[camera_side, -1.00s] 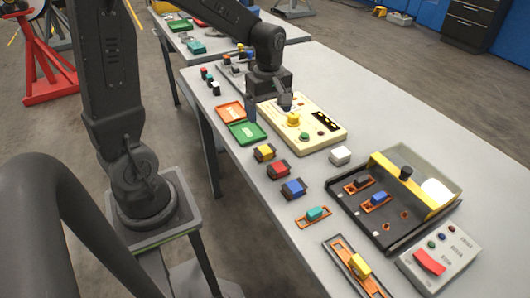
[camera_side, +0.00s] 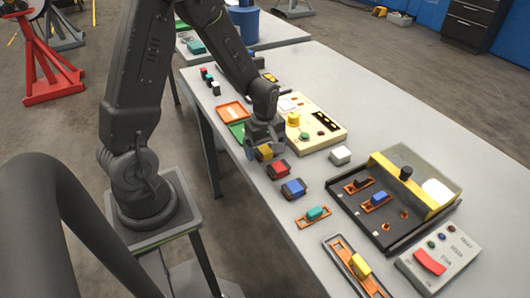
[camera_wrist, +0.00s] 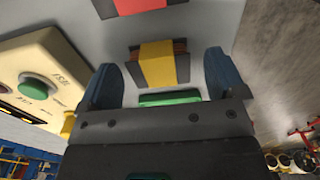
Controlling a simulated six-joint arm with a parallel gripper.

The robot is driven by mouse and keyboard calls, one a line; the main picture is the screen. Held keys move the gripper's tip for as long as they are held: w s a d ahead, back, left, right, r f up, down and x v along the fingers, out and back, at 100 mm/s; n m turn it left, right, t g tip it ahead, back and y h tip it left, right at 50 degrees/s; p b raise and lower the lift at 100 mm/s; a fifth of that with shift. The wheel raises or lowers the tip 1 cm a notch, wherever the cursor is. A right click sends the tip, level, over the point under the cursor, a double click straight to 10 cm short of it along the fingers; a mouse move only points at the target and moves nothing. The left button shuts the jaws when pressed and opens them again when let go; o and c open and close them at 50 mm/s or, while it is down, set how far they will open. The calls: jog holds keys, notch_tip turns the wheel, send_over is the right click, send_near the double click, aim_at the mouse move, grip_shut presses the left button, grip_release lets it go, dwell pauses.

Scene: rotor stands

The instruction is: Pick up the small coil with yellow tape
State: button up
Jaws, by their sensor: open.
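The small coil with yellow tape (camera_side: 264,153) lies on the grey table in the side view, below my gripper (camera_side: 262,148), which partly hides it. In the wrist view the coil (camera_wrist: 157,63) shows yellow tape around a dark brown winding. It lies ahead of and between the two blue-grey fingers of my gripper (camera_wrist: 158,80). The fingers are spread wide and nothing is held between them. How far the fingertips are above the coil is hard to tell.
A coil with red tape (camera_side: 279,169) and one with blue tape (camera_side: 293,188) lie in line nearby. A cream test box (camera_side: 325,132) stands close to the right. A white block (camera_side: 341,155) sits farther right.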

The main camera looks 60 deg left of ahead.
jog(key=shift+f, duration=0.3)
jog(key=shift+c, duration=0.3)
jog(key=c, duration=1)
jog(key=shift+r, duration=0.1)
jog(key=shift+c, duration=0.2)
